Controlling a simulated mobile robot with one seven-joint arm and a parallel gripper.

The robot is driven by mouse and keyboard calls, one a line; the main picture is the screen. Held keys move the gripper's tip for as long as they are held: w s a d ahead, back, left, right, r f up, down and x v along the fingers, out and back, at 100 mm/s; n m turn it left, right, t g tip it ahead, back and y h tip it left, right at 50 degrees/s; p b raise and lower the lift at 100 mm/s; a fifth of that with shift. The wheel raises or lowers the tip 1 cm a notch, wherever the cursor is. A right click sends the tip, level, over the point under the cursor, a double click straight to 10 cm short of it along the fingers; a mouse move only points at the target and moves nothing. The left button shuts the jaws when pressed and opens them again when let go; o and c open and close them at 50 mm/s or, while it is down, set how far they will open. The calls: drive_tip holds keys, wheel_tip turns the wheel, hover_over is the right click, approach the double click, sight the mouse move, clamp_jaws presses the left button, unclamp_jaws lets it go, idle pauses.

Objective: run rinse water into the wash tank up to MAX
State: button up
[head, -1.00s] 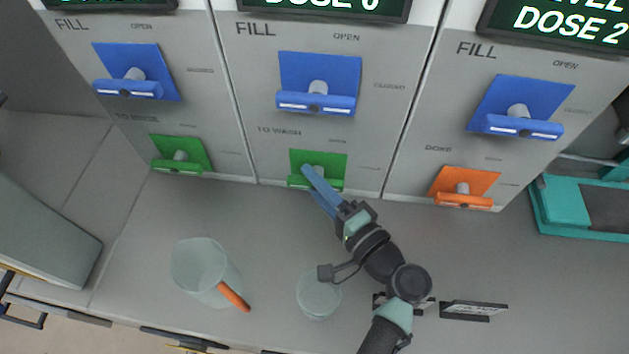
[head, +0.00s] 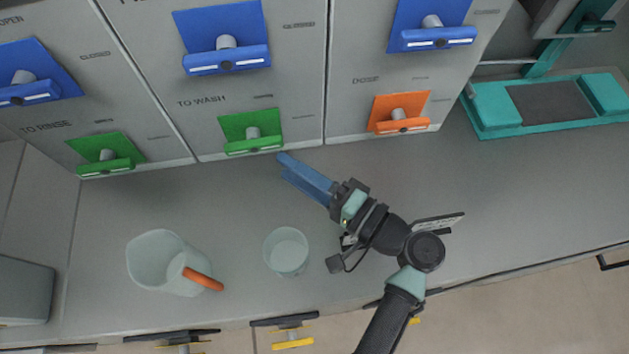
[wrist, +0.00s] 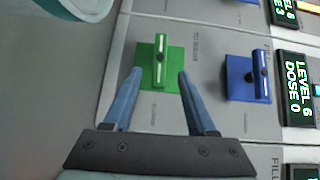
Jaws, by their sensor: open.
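The middle panel's green valve handle (head: 253,140), under the label TO WASH, has its bar across the lower edge of its green plate. My gripper (head: 284,165) is open and empty just below and right of this handle, apart from it in the head view. In the wrist view a green handle (wrist: 161,62) stands ahead of and between the fingertips of my gripper (wrist: 159,75). A display (wrist: 299,83) there reads LEVEL 6, DOSE 0. I cannot pick out the wash tank or a MAX mark.
Blue handles (head: 227,58) sit above on the panels. A green TO RINSE handle (head: 106,160) is left, an orange DOSE handle (head: 400,122) right. A jug (head: 160,262) with orange grip and a clear cup (head: 286,251) stand on the counter. A teal-framed device (head: 550,103) is at right.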

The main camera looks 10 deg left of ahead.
sight(258, 149)
drive_tip(key=v, duration=0.4)
idle(1.3)
drive_tip(key=b+x, duration=0.3)
drive_tip(key=x, duration=0.3)
drive_tip(key=shift+w+a, duration=0.15)
drive_tip(key=shift+a, duration=0.05)
drive_tip(key=shift+w+a, duration=0.15)
drive_tip(key=shift+a, duration=0.2)
drive_tip(key=shift+x, duration=3.25)
clamp_jaws()
